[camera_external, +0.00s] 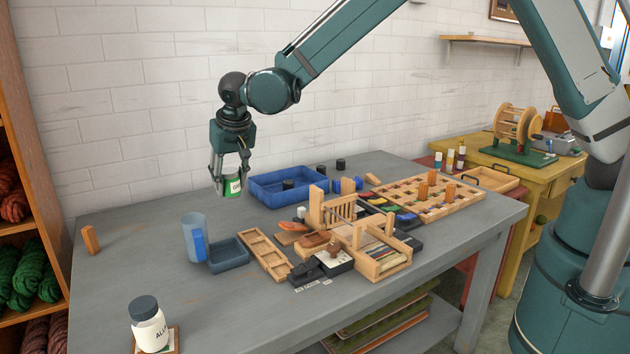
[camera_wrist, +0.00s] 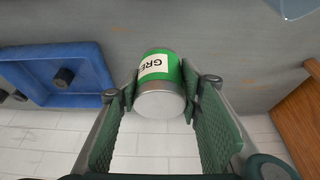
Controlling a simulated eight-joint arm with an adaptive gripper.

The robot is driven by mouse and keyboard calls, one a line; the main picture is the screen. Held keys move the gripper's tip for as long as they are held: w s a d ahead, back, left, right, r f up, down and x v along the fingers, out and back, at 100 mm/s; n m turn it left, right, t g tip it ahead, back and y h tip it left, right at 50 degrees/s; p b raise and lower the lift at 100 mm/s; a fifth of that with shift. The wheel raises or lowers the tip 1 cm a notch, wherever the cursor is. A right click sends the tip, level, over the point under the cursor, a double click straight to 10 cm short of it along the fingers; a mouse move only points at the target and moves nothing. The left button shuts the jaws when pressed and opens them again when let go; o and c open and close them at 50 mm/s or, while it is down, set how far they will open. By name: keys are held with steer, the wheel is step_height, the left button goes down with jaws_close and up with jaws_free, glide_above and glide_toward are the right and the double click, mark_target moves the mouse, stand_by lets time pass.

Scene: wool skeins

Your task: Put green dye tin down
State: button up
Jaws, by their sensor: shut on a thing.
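The green dye tin (camera_external: 233,187) has a green body, a white label and a pale metal end. My gripper (camera_external: 230,180) is shut on it and holds it above the back left part of the grey table (camera_external: 130,235). In the wrist view the tin (camera_wrist: 162,68) sits between the two green finger pads of my gripper (camera_wrist: 162,92), with part of its label lettering showing. The tin appears clear of the tabletop.
A blue tray (camera_external: 268,198) with a dark round piece lies right of the tin. A blue-grey jug (camera_external: 192,240) and small blue dish (camera_external: 228,254) stand in front. A white jar (camera_external: 148,325) stands front left. The back left tabletop is mostly free.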

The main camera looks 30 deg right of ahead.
mark_target(234, 192)
steer(key=shift+f+b, duration=0.4)
steer(key=shift+f, duration=2.65)
steer(key=shift+f+b, duration=0.3)
steer(key=shift+f, duration=1.6)
steer(key=shift+f, duration=0.15)
steer(key=o, duration=1)
steer(key=shift+p+v, duration=0.75)
steer(key=shift+v, duration=5.4)
